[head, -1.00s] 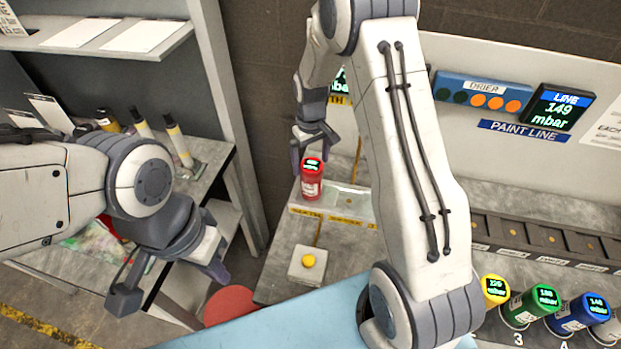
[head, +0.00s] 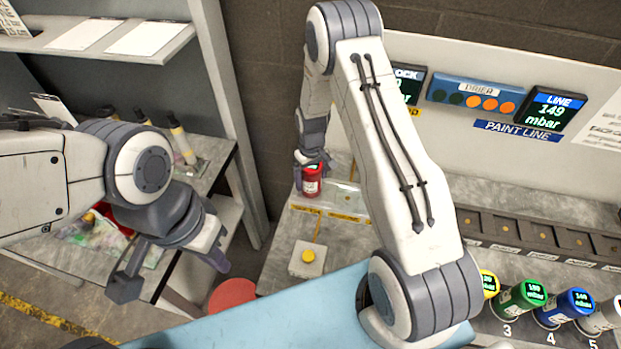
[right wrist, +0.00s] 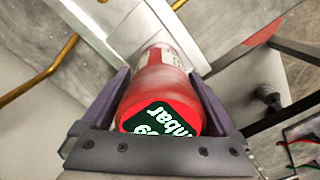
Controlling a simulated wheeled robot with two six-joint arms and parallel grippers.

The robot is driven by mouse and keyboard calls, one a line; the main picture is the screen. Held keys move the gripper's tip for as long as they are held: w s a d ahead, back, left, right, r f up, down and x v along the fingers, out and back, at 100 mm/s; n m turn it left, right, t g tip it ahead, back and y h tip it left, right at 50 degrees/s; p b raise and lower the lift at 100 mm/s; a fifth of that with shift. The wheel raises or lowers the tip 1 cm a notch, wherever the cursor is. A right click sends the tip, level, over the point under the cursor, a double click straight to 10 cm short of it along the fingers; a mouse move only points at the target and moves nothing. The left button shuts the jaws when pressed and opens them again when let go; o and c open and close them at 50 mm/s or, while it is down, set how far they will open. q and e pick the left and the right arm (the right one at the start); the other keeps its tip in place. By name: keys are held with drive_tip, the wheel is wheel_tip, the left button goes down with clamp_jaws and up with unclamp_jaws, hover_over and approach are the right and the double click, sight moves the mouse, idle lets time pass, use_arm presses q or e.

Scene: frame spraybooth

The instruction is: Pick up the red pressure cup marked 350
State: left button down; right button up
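The red pressure cup (head: 312,181) stands upright on a clear plate (head: 345,199) on the grey bench in the head view. The right wrist view shows the cup (right wrist: 165,90) from above, with a dark display on its lid. The lid text is only partly readable, and I cannot read 350. My right gripper (head: 312,158) is down at the cup; its two fingers (right wrist: 164,88) lie on either side of it. I cannot tell whether they press on it. My left gripper (head: 172,275) is open and empty, low at the left.
Yellow (head: 489,284), green (head: 520,298), blue (head: 566,308) and white (head: 603,315) cups stand at the lower right. An empty slotted rack (head: 540,236) lies behind them. A yellow button box (head: 307,258) sits in front of the red cup. A shelf unit (head: 225,110) stands left.

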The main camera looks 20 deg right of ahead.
clamp_jaws()
drive_tip(key=shift+r, duration=0.1)
